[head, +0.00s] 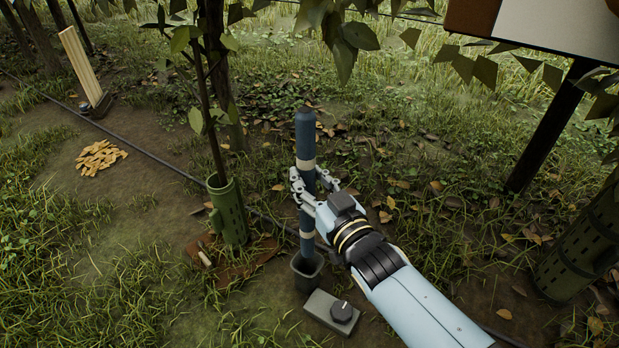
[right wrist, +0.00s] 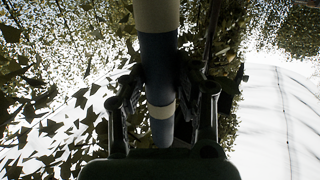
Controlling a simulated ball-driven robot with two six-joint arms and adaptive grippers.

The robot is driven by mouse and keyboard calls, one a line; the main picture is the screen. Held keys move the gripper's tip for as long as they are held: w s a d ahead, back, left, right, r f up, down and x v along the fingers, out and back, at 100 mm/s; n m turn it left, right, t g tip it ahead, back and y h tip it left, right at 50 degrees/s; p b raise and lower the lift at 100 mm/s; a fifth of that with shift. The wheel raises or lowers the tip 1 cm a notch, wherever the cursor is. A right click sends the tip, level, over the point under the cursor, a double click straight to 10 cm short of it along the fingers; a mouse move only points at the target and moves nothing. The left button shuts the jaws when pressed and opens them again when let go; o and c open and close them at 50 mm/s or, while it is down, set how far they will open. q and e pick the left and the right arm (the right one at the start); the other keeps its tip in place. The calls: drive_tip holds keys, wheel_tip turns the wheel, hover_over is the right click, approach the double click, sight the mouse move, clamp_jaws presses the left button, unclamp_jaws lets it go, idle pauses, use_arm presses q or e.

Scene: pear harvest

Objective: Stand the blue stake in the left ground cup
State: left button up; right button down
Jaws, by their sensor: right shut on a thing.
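The blue stake (head: 306,135) with pale bands stands close to upright in the head view. My right gripper (head: 313,187) is shut on it around its middle. The stake's lower end reaches into the mouth of a dark square ground cup (head: 308,282); how deep it sits is hidden by the cup walls. In the right wrist view the stake (right wrist: 157,55) runs between the two fingers (right wrist: 158,100). My left gripper is not in view.
A grey box with a black knob (head: 332,312) lies just in front of the cup. A green perforated tree guard (head: 229,212) around a thin trunk stands to the left. A dark hose (head: 150,152) crosses the ground. A leaning plank (head: 80,65) and wood chips (head: 100,157) are far left.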

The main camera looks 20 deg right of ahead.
sight(310, 222)
drive_tip(key=shift+s+f, duration=0.15)
drive_tip(key=shift+f, duration=0.1)
drive_tip(key=shift+p, duration=1.1)
drive_tip(key=shift+w, duration=0.2)
drive_tip(key=shift+f+b, duration=0.5)
drive_tip(key=shift+f, duration=0.1)
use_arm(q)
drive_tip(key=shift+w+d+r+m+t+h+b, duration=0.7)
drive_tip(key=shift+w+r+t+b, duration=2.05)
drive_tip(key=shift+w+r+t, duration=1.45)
use_arm(e)
drive_tip(key=shift+f+b, duration=1.1)
drive_tip(key=shift+f, duration=3.15)
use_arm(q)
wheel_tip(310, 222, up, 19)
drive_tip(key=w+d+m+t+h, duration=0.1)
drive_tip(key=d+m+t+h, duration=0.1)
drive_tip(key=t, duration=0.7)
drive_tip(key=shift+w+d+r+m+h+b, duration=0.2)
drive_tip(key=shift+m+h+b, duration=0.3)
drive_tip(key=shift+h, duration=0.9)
use_arm(e)
drive_tip(key=shift+f, duration=0.6)
